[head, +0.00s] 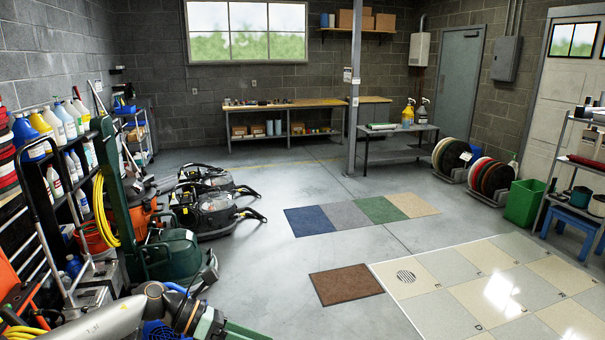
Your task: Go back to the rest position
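Neither of my grippers shows in the head view. Round buffer pads stand on edge in two low racks by the right wall. The farther rack holds dark and tan pads (452,156), and the nearer one holds red, dark and light pads (490,176). More round pads in red, black and green (6,165) are stacked at the left edge, partly cut off by the frame.
Floor machines (207,208) and shelves of bottles (60,122) crowd the left side. A green bin (523,202) and a blue stool (572,222) stand at right. Coloured mats (362,212) and a brown mat (345,284) lie flat on the mostly clear middle floor.

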